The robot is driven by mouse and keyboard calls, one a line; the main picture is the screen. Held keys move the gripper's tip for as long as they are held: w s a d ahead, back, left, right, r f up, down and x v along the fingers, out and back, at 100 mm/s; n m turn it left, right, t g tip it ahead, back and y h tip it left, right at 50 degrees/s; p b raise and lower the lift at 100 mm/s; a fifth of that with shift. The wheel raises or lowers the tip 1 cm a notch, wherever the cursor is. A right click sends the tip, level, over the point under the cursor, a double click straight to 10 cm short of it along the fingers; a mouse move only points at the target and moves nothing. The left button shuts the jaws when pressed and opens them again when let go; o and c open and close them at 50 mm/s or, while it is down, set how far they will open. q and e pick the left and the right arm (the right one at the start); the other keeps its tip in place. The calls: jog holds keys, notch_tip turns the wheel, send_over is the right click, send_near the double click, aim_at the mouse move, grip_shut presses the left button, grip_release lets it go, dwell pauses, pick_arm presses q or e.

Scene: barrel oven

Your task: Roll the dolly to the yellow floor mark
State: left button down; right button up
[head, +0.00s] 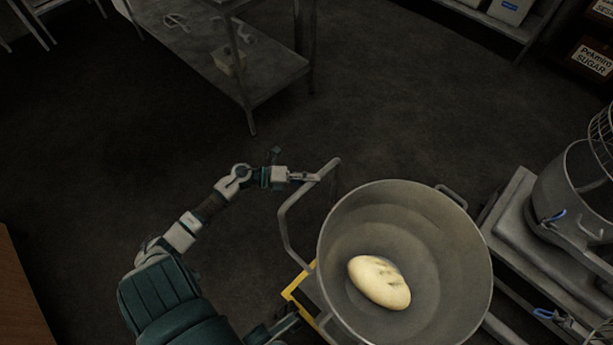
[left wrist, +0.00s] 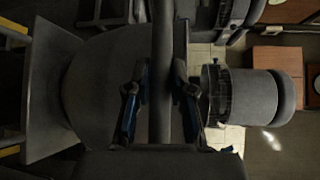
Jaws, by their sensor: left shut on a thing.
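The dolly's grey tubular handle (head: 284,222) rises at the left of a large metal bowl (head: 458,285). A pale lump of dough (head: 380,281) lies in the bowl. My left gripper (head: 308,177) is shut on the upper part of the handle. In the left wrist view the handle bar (left wrist: 162,60) runs between the two blue-edged fingers of the gripper (left wrist: 160,100).
A metal table with a lower shelf (head: 200,62) stands at the upper left. A grey machine (head: 565,190) with a wire guard stands close to the bowl's right. A brown surface (head: 18,290) is at the lower left. Dark floor between is clear.

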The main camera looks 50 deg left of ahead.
pick_arm(q)
jog(key=c, duration=1.1)
grip_release()
jog(key=shift+s+d+f, duration=0.1)
jog(key=shift+s+f, duration=0.1)
jog(key=shift+f, duration=0.2)
jog(key=shift+o, duration=0.4)
jog(key=shift+w+r, duration=0.1)
jog(key=shift+a, duration=0.25)
jog(key=v, duration=1.2)
